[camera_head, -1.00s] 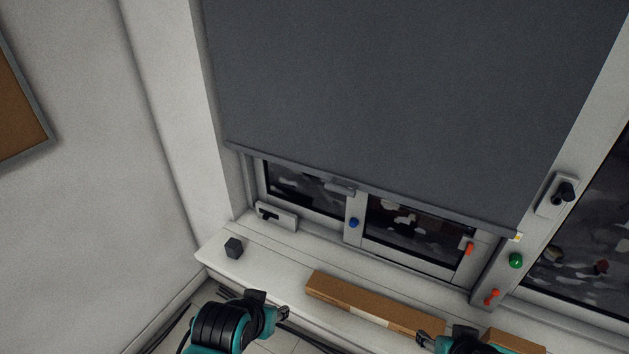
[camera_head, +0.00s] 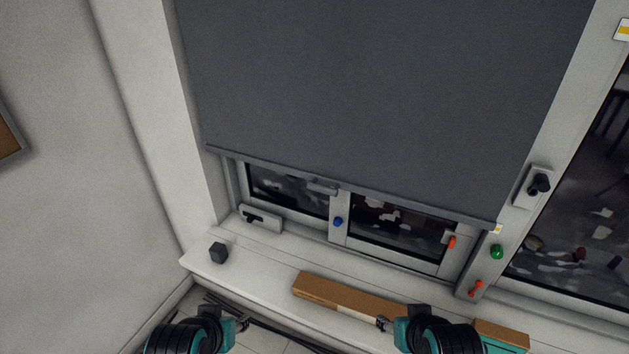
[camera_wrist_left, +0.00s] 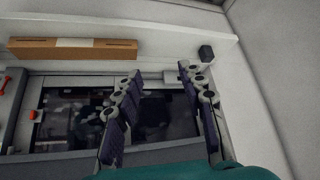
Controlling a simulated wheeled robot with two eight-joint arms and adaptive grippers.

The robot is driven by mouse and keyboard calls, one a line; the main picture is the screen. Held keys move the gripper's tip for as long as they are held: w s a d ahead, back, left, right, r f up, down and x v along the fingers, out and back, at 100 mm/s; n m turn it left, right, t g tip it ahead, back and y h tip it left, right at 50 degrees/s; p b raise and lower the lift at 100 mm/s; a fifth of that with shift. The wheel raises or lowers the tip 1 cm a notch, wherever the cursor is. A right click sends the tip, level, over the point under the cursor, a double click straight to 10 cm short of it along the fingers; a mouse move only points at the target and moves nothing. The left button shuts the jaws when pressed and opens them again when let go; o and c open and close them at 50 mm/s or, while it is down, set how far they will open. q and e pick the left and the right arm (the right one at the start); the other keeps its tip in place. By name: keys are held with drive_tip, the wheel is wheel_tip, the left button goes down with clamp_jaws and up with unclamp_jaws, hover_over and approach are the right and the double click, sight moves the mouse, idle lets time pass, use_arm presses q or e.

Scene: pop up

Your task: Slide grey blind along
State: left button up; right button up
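The grey blind (camera_head: 380,90) hangs over most of the window, with its bottom bar (camera_head: 350,188) a little above the sill. A strip of window shows below the bar. My left gripper (camera_head: 243,323) is low in the head view, in front of the sill and well below the blind, touching nothing. In the left wrist view its two fingers (camera_wrist_left: 160,95) are spread apart with nothing between them. My right gripper (camera_head: 382,323) is at the bottom, in front of the cardboard box; its fingers are too small to read. Neither gripper touches the blind.
A long cardboard box (camera_head: 345,296) and a dark cube (camera_head: 218,252) lie on the white sill (camera_head: 265,265). Blue (camera_head: 338,222), green (camera_head: 497,251) and orange (camera_head: 451,242) knobs stick out from the frame. A black handle (camera_head: 540,184) is at right.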

idle(0.3)
use_arm(q)
drive_tip(key=shift+c, duration=0.7)
drive_tip(key=w+a+r+m+t+y, duration=0.2)
drive_tip(key=w+r+m+y, duration=0.1)
drive_tip(key=w, duration=0.6)
drive_tip(key=m+t+h+b, duration=0.2)
drive_tip(key=m+t+h, duration=0.3)
drive_tip(key=m+t, duration=0.75)
approach(322, 192)
wheel_tip(322, 192, up, 3)
drive_tip(key=m+g, duration=0.4)
drive_tip(key=shift+n, duration=0.25)
drive_tip(key=w, duration=0.8)
drive_tip(key=shift+w+d+r, duration=0.15)
drive_tip(key=shift+w+d, duration=0.1)
drive_tip(key=shift+d, duration=0.15)
drive_tip(key=shift+w, duration=0.15)
drive_tip(key=shift+c, duration=1.2)
clamp_jaws()
